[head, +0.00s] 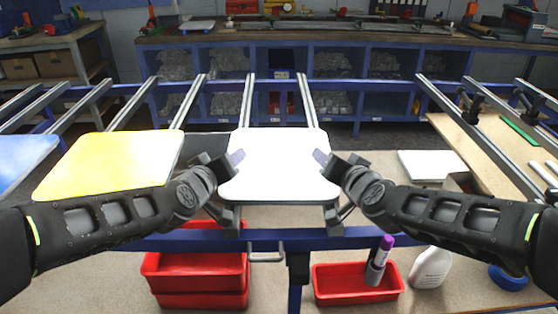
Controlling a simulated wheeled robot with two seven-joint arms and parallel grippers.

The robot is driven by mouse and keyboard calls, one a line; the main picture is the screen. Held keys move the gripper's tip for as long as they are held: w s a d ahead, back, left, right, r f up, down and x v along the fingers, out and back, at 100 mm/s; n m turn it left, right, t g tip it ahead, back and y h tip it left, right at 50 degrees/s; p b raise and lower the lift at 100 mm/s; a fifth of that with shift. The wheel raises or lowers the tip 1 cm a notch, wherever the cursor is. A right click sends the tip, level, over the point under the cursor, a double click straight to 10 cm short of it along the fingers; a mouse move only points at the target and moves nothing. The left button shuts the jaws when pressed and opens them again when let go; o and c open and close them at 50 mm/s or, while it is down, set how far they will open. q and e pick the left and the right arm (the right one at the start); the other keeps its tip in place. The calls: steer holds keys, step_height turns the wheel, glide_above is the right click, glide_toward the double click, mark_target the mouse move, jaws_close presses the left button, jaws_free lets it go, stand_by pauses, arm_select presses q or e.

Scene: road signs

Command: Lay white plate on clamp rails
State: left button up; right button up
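The white plate (279,165) is a rounded square in the middle of the head view. It lies flat over a pair of grey rails (248,98), whose far ends run out behind it. Its near edge is above the blue front beam (200,241). My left gripper (237,157) is at the plate's left edge and my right gripper (321,158) at its right edge, with pale purple fingertips. I cannot tell whether the fingers grip the edges or only lie beside them. The rails under the plate are hidden.
A yellow plate (115,160) and a blue plate (20,160) lie on rails to the left. A wooden board (480,150) and a white block (432,166) are at right.

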arm_select(q)
steer(key=shift+c, duration=0.3)
arm_select(e)
steer(key=shift+c, duration=0.3)
arm_select(q)
jaws_close()
arm_select(e)
jaws_close()
arm_select(q)
steer(key=shift+s+d, duration=0.15)
steer(key=shift+d, duration=0.05)
arm_select(e)
steer(key=shift+s+a, duration=0.1)
steer(key=shift+a, duration=0.05)
